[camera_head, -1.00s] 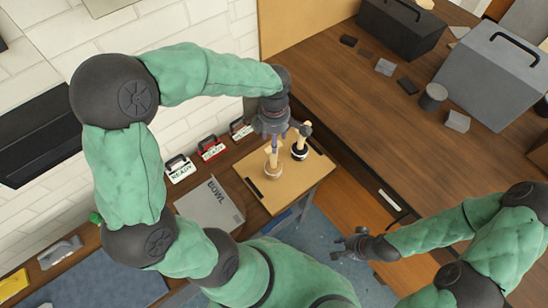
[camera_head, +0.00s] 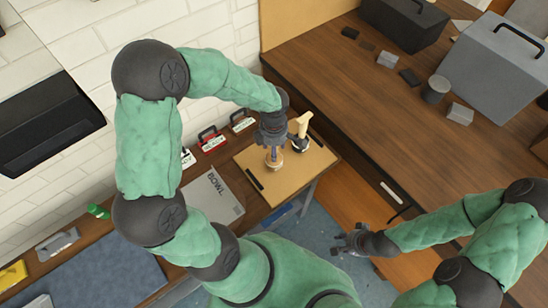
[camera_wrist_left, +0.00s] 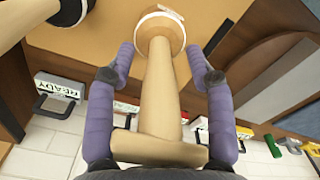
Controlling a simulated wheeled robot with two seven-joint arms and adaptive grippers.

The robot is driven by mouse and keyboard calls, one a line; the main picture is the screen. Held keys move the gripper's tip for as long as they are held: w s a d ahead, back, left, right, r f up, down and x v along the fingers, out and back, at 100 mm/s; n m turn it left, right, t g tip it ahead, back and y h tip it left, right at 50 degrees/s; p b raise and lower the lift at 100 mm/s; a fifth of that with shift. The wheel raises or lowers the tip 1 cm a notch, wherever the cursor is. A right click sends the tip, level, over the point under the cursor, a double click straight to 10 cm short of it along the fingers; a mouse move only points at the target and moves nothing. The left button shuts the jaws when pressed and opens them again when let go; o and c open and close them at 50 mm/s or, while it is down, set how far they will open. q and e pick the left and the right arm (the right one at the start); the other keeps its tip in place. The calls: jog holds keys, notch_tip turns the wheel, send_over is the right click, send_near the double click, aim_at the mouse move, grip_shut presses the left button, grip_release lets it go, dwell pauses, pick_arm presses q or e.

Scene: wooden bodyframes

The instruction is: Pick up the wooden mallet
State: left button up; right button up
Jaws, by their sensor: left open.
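The wooden mallet (camera_wrist_left: 158,85) is pale wood, with a round head on the board, a handle and a crossbar at the near end. In the head view its lower part (camera_head: 274,160) shows under my left gripper (camera_head: 273,146). In the left wrist view the open fingers of that gripper (camera_wrist_left: 160,65) lie on either side of the handle, with gaps visible on both sides. The top of the mallet is hidden by the gripper in the head view. My right gripper (camera_head: 340,240) is open and empty, away from the board at the lower right.
A second pale-handled tool with a dark base (camera_head: 301,128) stands close right of the mallet on the tan board (camera_head: 262,190). A dark wooden bench (camera_head: 375,100) holds boxes and small blocks.

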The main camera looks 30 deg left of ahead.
pick_arm(q)
grip_shut()
dwell(0.3)
